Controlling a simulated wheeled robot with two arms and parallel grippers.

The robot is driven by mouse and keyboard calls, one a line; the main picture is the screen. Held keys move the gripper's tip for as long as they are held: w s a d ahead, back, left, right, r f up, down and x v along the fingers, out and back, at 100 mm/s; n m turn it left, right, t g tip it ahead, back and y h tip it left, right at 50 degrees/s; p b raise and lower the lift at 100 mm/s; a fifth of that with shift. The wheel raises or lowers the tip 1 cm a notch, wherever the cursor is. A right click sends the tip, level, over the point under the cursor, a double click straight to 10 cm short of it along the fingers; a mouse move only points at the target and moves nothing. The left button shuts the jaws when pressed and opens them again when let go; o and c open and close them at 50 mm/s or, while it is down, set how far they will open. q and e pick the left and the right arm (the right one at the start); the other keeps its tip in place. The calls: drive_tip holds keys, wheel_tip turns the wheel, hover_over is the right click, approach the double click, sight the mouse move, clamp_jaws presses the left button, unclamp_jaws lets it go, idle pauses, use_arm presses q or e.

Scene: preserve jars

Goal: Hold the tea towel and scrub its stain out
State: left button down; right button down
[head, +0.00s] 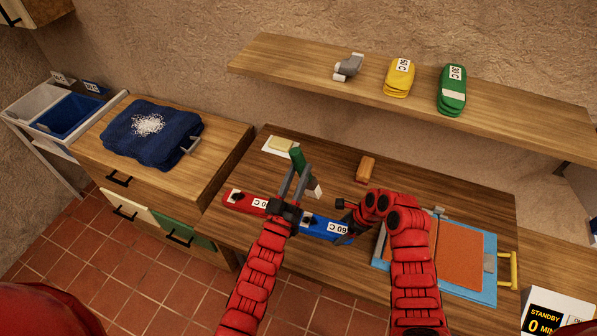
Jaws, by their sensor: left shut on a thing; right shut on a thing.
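A folded navy cloth (120,136) with a whitish patch lies on the wooden cabinet at left, a grey clip at its right edge. A flat orange cloth (462,254) with grey clips lies on a light-blue sheet at right. I cannot tell for certain which is the tea towel. My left gripper (294,178) is shut on a green-handled tool (297,158) above the table; a pale end shows beside the fingers. My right gripper (345,233) is low at the right end of a blue labelled item (318,226) and appears shut on it; its fingertips are partly hidden.
A red labelled item (237,201), yellow soap on a white dish (282,146) and an orange block (366,169) lie on the table. Above, the shelf (300,62) holds yellow (398,82) and green (452,95) labelled items. A standby display (548,318) stands lower right.

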use_arm(q)
drive_tip(key=shift+r, duration=0.1)
wheel_tip(320, 180, down, 7)
drive_tip(key=shift+f, duration=0.2)
idle(0.5)
drive_tip(key=shift+f, duration=0.1)
drive_tip(key=shift+f, duration=2.4)
